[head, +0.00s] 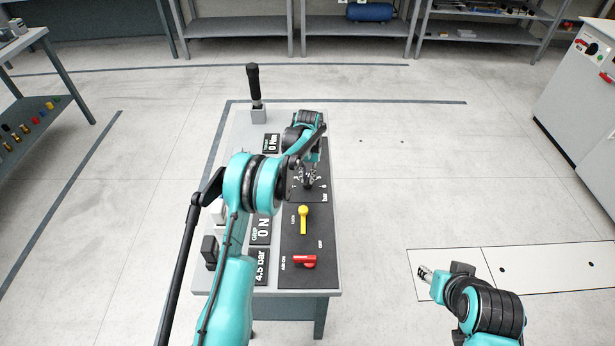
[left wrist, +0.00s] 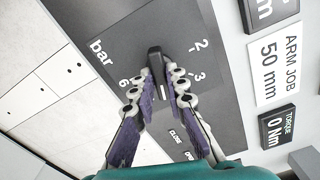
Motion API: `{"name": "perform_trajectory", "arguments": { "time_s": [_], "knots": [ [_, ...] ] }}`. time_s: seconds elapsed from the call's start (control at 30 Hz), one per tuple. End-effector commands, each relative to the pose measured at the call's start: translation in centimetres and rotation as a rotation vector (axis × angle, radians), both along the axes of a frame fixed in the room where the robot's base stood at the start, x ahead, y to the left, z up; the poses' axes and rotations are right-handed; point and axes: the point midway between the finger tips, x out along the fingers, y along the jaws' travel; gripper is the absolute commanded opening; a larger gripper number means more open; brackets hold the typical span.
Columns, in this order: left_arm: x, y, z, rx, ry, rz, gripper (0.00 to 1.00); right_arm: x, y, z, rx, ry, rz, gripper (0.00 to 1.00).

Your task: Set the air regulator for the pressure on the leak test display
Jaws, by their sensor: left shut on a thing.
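The air regulator is a black knob (left wrist: 155,62) on a dark panel, in the left wrist view. Around it are the word "bar" and the numbers 2, 3 and 6. My left gripper (left wrist: 163,88) has its purple-padded fingers closed on the knob. In the head view the left gripper (head: 308,182) is at the panel above the yellow handle, and the knob is mostly hidden. A display (head: 261,267) at the bench's near left reads "4.5 bar". My right gripper (head: 425,273) is off to the right of the bench, above the floor, too small to judge.
On the panel are a yellow lever (head: 303,218) and a red lever (head: 304,262) marked AIR. Other displays read "0 N" (head: 261,230) and "0 Nm" (head: 272,142). A black-handled tool (head: 254,84) stands upright at the bench's far end. Floor to the right is open.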

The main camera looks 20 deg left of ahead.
Motion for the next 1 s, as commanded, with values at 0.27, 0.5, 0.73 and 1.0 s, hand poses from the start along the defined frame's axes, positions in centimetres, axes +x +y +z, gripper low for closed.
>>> {"name": "perform_trajectory", "arguments": {
  "time_s": [0.27, 0.5, 0.73, 1.0],
  "knots": [
    [0.0, 0.0, -0.01, 0.0, 0.0, 0.055, 0.0, 0.0, 0.0, 0.02, 0.0, 0.0, 0.0, 0.4],
    [0.0, 0.0, -0.02, 0.0, 0.0, 0.06, 0.0, 0.0, 0.0, 0.03, 0.0, 0.0, 0.0, 0.4],
    [0.0, 0.0, -0.01, 0.0, 0.0, 0.059, 0.32, 0.0, 0.0, 0.02, 0.0, 0.0, 0.0, 0.4],
    [0.0, 0.0, 0.0, 0.0, 0.0, 0.059, 0.34, 0.0, 0.0, 0.03, 0.0, 0.0, 0.0, 0.4]
  ]
}}
